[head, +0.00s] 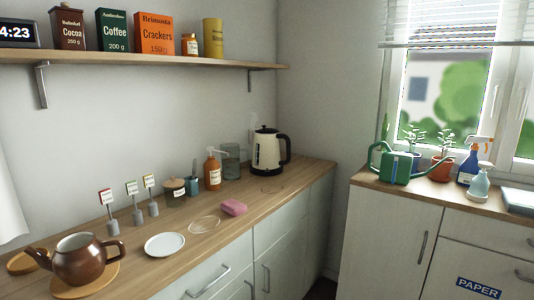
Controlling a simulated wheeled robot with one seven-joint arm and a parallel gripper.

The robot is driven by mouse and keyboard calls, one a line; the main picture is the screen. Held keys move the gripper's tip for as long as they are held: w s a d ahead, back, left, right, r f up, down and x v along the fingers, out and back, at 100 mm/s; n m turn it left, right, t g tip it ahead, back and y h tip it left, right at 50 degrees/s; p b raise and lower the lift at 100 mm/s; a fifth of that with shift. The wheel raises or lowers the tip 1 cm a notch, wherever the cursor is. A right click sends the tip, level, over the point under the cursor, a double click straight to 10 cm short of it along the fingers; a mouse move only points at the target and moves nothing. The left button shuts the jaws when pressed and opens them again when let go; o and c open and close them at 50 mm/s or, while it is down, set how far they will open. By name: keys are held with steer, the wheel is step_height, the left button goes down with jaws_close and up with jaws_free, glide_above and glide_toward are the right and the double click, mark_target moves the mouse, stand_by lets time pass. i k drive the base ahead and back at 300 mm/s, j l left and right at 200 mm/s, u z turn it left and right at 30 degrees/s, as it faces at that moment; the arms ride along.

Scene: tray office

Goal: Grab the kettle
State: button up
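A cream kettle (267,153) with a black lid, handle and base stands upright near the far end of the wooden counter (200,256), by the corner of the room. Its black handle is on its right side. My gripper is not in view, and nothing is touching the kettle.
Left of the kettle are a glass (231,162), an orange pump bottle (212,170) and a lidded jar (174,192). Nearer are a pink sponge (234,207), a white plate (164,245) and a brown teapot (80,260). A shelf (150,56) hangs above. A cabinet (385,235) stands right.

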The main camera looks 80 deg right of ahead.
mark_target(266, 149)
steer(key=k+l, duration=0.15)
steer(key=l, duration=0.3)
steer(key=k+l, duration=0.15)
steer(key=l, duration=0.3)
steer(key=k+l, duration=0.15)
steer(key=l, duration=0.3)
steer(key=k+l, duration=0.15)
steer(key=l, duration=0.3)
steer(key=k+l+z, duration=0.1)
steer(key=l, duration=0.35)
steer(key=k+l, duration=0.2)
steer(key=l, duration=0.25)
steer(key=k+l, duration=0.1)
steer(key=l, duration=0.4)
steer(key=k+l, duration=0.15)
steer(key=l, duration=0.3)
